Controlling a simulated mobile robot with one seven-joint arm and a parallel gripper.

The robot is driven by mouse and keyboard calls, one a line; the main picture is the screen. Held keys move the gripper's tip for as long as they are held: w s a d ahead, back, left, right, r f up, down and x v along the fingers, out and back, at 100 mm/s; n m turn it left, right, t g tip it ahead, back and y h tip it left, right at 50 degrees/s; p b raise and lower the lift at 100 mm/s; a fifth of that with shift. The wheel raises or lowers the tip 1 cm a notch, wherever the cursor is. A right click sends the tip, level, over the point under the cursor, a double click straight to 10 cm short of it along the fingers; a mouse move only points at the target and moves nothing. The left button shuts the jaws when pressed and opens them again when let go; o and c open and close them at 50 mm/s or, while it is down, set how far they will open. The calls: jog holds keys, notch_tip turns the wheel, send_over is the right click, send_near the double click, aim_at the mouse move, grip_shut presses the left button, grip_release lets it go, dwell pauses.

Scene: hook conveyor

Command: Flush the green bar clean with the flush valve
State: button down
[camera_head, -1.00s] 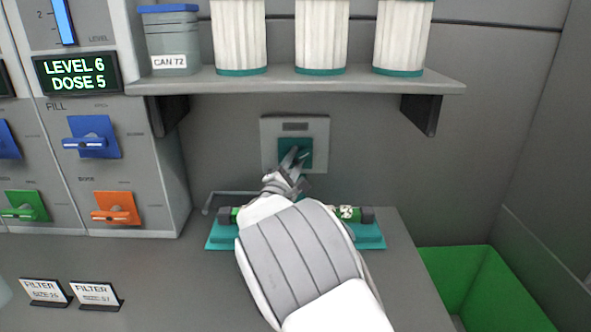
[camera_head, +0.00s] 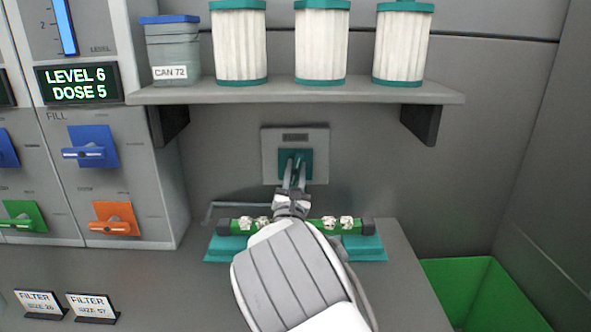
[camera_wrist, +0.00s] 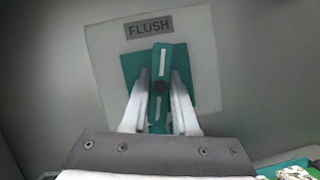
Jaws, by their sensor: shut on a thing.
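The flush valve (camera_head: 308,157) is a teal handle on a light grey wall plate (camera_head: 270,165). In the wrist view the handle (camera_wrist: 160,70) stands near upright, slightly tilted, below the word FLUSH. My gripper (camera_head: 296,172) is shut on this handle, with a finger on each side. The green bar (camera_head: 315,223) lies level on a teal holder (camera_head: 228,250) below the valve, with dark end caps. Several whitish patches show on the bar at left and right. My wrist hides its middle. A corner of the bar's area shows at the lower right of the wrist view.
A shelf (camera_head: 300,93) above the valve carries a grey can (camera_head: 172,50) and white filters. A panel with blue, green and orange handles (camera_head: 115,222) stands at left. A green bin (camera_head: 485,290) is at lower right. Two filter signs stand on the counter at lower left.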

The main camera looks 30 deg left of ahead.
jog(key=shift+n, duration=0.3)
jog(key=c, duration=0.7)
grip_release()
jog(key=shift+s, duration=0.1)
jog(key=p+v, duration=0.2)
jog(key=v, duration=1.5)
jog(key=shift+s+d, duration=0.1)
